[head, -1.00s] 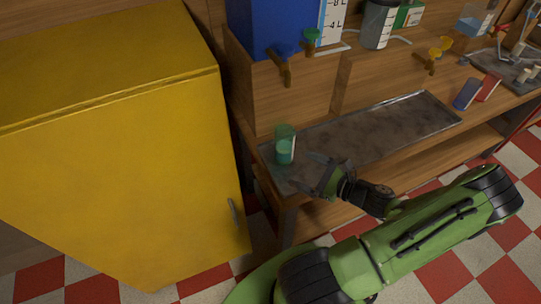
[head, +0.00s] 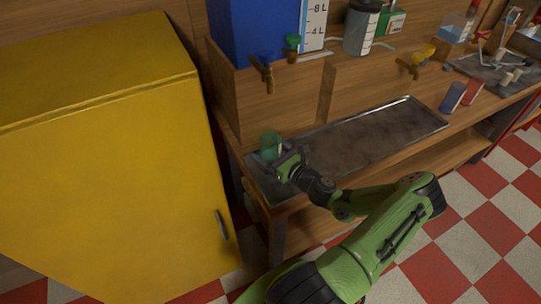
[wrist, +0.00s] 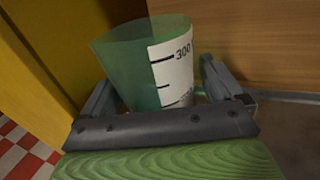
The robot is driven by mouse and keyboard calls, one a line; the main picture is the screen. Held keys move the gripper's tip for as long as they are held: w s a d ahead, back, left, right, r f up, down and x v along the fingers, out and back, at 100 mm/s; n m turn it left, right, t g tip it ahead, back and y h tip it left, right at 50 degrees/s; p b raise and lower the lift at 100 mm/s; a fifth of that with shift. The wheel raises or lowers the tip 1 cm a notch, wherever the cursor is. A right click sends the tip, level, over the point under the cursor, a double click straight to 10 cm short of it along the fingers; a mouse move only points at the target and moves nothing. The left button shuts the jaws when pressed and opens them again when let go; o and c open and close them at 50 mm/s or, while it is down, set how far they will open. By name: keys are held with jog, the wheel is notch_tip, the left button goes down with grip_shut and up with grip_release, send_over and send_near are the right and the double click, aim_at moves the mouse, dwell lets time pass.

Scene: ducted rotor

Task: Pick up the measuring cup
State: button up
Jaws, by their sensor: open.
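The measuring cup (head: 269,146) is a translucent green beaker with a white scale strip. It stands at the left end of the metal tray (head: 375,142) on the bench. In the wrist view the cup (wrist: 130,62) fills the middle, with a 300 mark near its rim. My gripper (wrist: 158,88) is open, with one finger to the left of the cup and one to the right. In the head view my gripper (head: 284,162) is right at the cup and hides its lower part. I cannot tell whether either finger touches it.
A yellow cabinet (head: 110,170) stands close on the left. A blue tank (head: 255,32) with a brass tap (head: 264,74) sits above the tray. A blue cup (head: 452,97) and a red cup (head: 472,93) stand to the right. The rest of the tray is bare.

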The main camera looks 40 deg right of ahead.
jog(key=shift+w, duration=0.6)
jog(key=shift+s, duration=0.1)
jog(key=c, duration=1.3)
notch_tip(320, 180, up, 15)
jog(key=p, duration=0.9)
jog(key=shift+r, duration=0.2)
jog(key=shift+f, duration=0.15)
